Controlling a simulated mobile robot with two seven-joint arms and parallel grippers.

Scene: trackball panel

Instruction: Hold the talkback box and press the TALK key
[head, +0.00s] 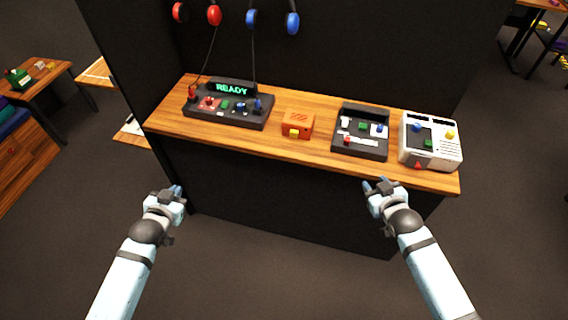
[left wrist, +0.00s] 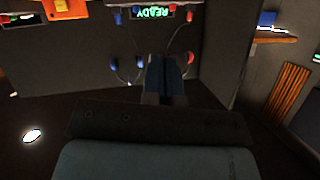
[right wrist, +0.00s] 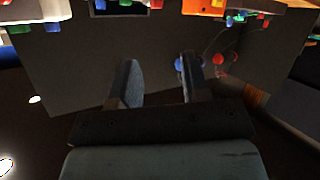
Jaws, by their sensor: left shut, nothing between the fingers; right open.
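The talkback box (head: 297,125) is a small orange box with dark slots on top, standing on the wooden shelf between two dark consoles. A yellow key (head: 293,132) sits at its front, probably the TALK key; its label is too small to read. My left gripper (head: 176,190) is shut and empty, in front of and below the shelf, left of the box. Its closed fingers (left wrist: 168,75) show in the left wrist view. My right gripper (head: 376,185) is open and empty, in front of the shelf's right part. Its parted fingers (right wrist: 160,80) show in the right wrist view.
On the wooden shelf (head: 230,138) stand a dark console (head: 228,108) with a green READY display, a dark button panel (head: 361,132) and a white panel (head: 430,140). Red headphones (head: 214,15) and blue headphones (head: 292,23) hang above, with cords. Space before the shelf is free.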

